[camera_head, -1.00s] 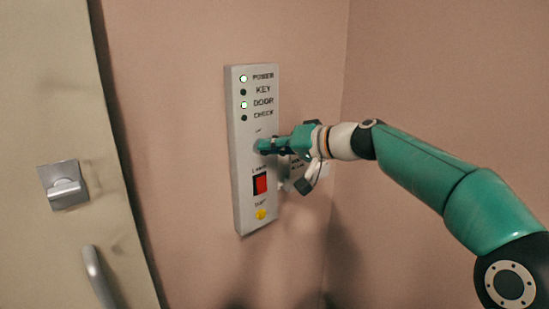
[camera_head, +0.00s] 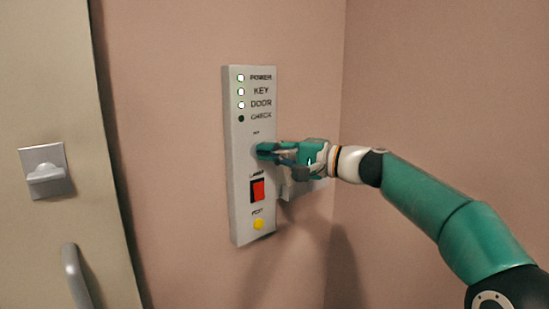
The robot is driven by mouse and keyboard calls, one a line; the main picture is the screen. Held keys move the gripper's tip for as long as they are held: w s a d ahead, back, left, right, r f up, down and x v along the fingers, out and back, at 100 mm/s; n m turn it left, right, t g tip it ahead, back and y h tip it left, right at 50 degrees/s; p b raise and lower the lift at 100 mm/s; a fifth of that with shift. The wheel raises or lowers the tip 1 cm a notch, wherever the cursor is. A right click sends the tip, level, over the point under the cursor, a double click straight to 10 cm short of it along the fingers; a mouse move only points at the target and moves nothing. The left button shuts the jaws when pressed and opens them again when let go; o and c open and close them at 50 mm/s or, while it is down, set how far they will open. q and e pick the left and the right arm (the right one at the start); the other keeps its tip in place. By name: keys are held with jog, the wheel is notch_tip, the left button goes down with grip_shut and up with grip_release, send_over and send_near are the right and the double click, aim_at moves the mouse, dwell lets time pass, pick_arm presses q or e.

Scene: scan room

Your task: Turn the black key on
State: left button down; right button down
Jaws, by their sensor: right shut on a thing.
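A tall grey panel (camera_head: 240,205) is fixed to the pink wall. My right gripper (camera_head: 264,152) is at the panel's middle, under the small upper label, and is shut on the black key, which its fingers hide almost wholly. In the panel's lamp column, the POWER lamp (camera_head: 240,77), KEY lamp (camera_head: 241,91) and DOOR lamp (camera_head: 241,105) are lit. The CHECK lamp (camera_head: 241,118) is dark. My left gripper is not in view.
Below my gripper are a red switch (camera_head: 258,189) and a yellow button (camera_head: 258,224). A box (camera_head: 300,188) shows partly behind my right gripper. A beige door (camera_head: 45,100) with a latch (camera_head: 44,172) and handle (camera_head: 78,275) stands at left.

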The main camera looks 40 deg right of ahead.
jog(key=shift+d+f+m, duration=0.1)
jog(key=shift+f+m, duration=0.05)
jog(key=shift+m, duration=0.15)
jog(key=c, duration=1.3)
grip_release()
jog(key=shift+d, duration=0.1)
jog(key=v, duration=1.1)
jog(key=shift+s+d+f, duration=0.1)
jog(key=shift+s+f, duration=0.1)
jog(key=shift+s, duration=0.2)
